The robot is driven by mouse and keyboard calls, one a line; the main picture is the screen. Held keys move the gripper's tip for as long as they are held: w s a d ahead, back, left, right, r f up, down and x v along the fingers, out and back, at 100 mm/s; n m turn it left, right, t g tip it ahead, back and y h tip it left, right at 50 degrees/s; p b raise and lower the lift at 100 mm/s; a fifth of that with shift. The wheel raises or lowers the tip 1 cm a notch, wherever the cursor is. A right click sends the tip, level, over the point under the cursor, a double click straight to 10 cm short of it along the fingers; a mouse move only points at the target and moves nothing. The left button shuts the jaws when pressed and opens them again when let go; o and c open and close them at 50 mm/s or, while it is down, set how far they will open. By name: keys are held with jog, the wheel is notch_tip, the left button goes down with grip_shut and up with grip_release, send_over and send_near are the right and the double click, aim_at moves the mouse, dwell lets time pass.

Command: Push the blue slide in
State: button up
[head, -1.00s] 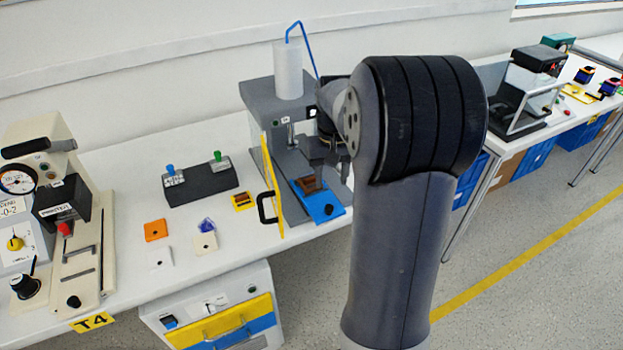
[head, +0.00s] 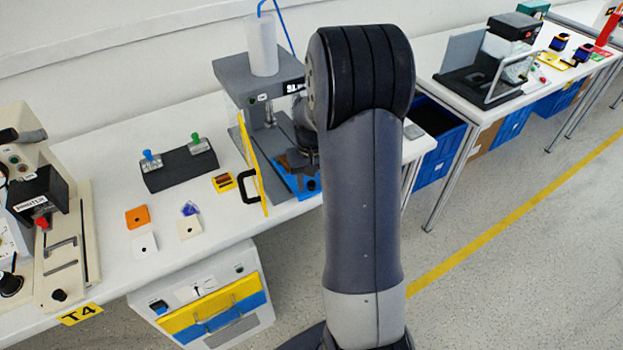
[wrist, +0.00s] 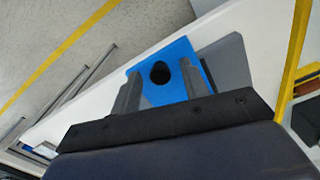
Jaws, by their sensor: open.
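The blue slide (head: 290,183) lies at the base of the grey machine (head: 240,80), under its hood, and extends to the front. A brown block (head: 296,158) sits on it, partly hidden by my arm. In the wrist view the blue slide (wrist: 178,52) shows its front end with a round black knob (wrist: 160,73). My gripper (wrist: 150,78) is open, its two grey fingers on either side of the knob. Nothing is held between them. Whether the fingers touch the slide cannot be told. In the head view my arm hides most of the gripper.
The machine's yellow-edged door (head: 252,165) with a black handle stands open just left of the slide. A black switch box (head: 180,168) and several small coloured pieces lie further left on the white table (head: 110,170). Open floor (head: 500,240) lies to the right.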

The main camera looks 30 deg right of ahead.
grip_shut()
dwell(0.4)
